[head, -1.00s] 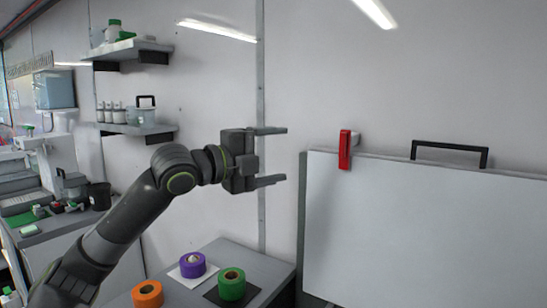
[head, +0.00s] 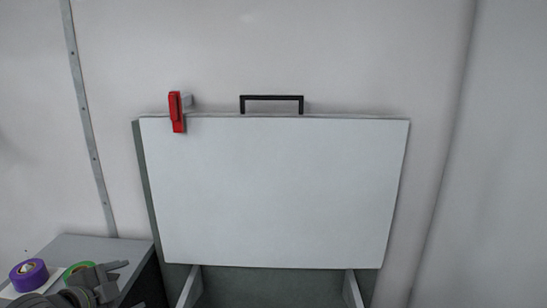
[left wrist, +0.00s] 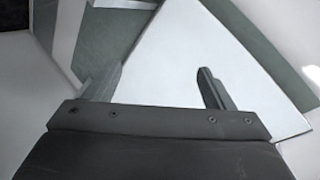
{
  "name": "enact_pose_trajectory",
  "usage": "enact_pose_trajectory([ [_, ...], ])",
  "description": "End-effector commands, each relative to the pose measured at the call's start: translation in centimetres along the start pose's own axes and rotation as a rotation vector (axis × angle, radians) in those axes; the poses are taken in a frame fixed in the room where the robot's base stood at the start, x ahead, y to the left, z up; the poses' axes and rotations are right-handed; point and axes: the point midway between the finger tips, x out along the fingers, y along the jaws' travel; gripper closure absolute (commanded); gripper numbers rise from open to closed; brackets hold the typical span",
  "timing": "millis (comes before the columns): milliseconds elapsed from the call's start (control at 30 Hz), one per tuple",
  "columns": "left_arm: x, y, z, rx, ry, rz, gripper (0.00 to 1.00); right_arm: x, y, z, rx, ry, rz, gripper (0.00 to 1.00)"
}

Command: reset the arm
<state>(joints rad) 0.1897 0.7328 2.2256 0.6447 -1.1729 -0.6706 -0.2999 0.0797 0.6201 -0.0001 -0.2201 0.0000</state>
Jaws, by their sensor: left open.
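My left gripper (head: 112,281) is low at the left of the head view, in front of the grey side table. Its two fingers are apart with nothing between them. In the left wrist view the open fingers (left wrist: 160,88) show in front of the white panel (left wrist: 175,55). My right gripper is not in view.
A white board (head: 275,190) with a black handle (head: 272,98) and a red clip (head: 176,112) on its top edge stands against the wall. Purple tape (head: 28,275) and partly hidden green tape (head: 78,269) sit on the side table (head: 95,249).

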Motion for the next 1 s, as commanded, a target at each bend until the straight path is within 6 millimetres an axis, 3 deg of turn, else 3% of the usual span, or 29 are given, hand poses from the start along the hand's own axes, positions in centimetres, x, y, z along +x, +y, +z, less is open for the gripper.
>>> enact_pose_trajectory([
  [33, 0.0, 3.4, 1.5, -0.085, -0.045, 0.038, 0.24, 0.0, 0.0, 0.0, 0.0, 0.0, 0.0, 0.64],
  [100, -0.4, 7.4, 3.5, -0.201, -0.12, 0.07, 0.24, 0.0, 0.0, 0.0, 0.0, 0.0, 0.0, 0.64],
  [267, -2.9, 16.1, 7.5, -0.476, -0.316, 0.12, 0.24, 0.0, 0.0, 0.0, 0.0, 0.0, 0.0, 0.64],
  [400, -6.3, 22.3, 9.9, -0.694, -0.494, 0.127, 0.24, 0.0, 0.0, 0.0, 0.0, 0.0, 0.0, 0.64],
  [600, -11.3, 28.4, 11.9, -0.931, -0.716, 0.099, 0.24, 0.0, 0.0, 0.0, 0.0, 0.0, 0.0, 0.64],
  [767, -14.9, 32.1, 12.8, -1.081, -0.875, 0.062, 0.24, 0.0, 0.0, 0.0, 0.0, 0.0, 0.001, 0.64],
  [1000, -10.3, 35.0, 16.5, -1.068, -0.884, 0.086, 0.24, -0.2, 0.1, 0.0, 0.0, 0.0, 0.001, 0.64],
])
